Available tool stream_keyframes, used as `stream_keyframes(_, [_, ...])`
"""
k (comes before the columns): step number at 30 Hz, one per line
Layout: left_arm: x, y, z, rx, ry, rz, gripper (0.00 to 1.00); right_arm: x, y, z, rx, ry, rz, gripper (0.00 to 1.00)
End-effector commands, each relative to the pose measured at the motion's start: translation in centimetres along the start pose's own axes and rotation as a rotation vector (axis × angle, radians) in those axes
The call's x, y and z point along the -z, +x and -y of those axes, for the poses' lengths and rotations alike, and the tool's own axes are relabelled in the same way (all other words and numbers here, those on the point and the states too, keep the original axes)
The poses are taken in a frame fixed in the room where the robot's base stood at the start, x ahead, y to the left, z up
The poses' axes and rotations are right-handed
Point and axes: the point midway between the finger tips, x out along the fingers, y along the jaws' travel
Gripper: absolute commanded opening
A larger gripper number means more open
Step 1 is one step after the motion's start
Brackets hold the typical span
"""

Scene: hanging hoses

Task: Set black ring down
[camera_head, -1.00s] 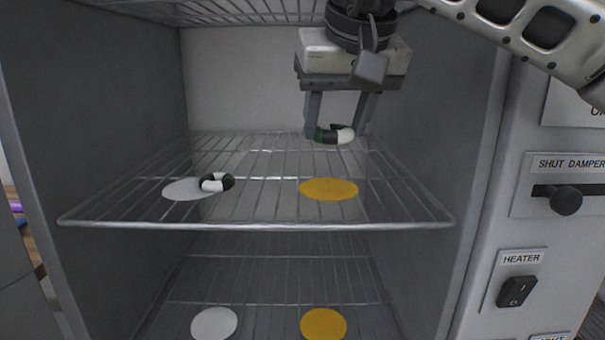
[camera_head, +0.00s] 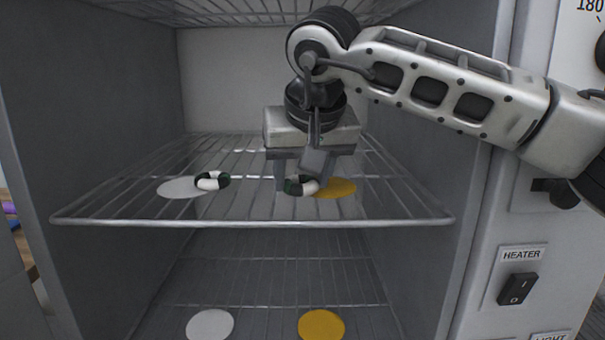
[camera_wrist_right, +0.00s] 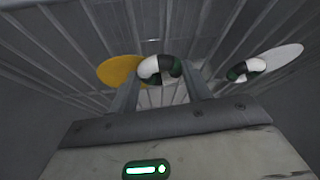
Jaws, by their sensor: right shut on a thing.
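A ring with white and dark, black-green sections (camera_head: 303,190) is between the fingers of my right gripper (camera_head: 297,180), which is shut on it. The gripper points down, low over the upper wire shelf, at the left edge of the yellow disc (camera_head: 343,187). In the right wrist view the held ring (camera_wrist_right: 158,68) sits between the fingertips, beside the yellow disc (camera_wrist_right: 117,71). I cannot tell whether it touches the shelf. A second, similar ring (camera_head: 212,181) lies at the right edge of the white disc (camera_head: 178,188). My left gripper is not in view.
The upper wire shelf (camera_head: 250,222) spans the cabinet between grey side walls. A lower shelf carries a white disc (camera_head: 210,324) and a yellow disc (camera_head: 321,325). Another wire shelf (camera_head: 230,12) is overhead. A panel with a heater switch (camera_head: 517,289) is at right.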

Motion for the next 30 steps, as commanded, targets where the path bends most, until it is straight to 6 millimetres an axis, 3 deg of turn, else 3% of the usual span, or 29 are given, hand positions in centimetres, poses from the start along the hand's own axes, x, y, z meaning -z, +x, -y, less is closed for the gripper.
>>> stream_keyframes(4, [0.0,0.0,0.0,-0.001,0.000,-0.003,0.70,-0.2,0.4,0.0,0.000,0.000,0.000,0.26])
stream_keyframes(5, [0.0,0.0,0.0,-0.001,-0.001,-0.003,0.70,-0.2,0.3,0.0,0.000,0.000,0.000,0.56])
stream_keyframes(6, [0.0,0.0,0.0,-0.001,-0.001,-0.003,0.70,-0.1,0.3,0.0,0.000,0.000,0.000,0.68])
stream_keyframes(7, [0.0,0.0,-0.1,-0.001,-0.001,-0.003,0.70,-0.2,0.3,0.0,0.000,0.000,0.000,0.70])
stream_keyframes(15, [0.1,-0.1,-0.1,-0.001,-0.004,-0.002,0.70,-0.1,0.2,0.0,0.000,0.000,0.000,0.70])
stream_keyframes(19, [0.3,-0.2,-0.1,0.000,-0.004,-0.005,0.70,0.1,-0.8,0.0,0.001,0.000,-0.002,0.70])
stream_keyframes(30, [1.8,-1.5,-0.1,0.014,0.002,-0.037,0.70,0.2,-8.5,0.0,0.000,-0.001,-0.003,0.70])
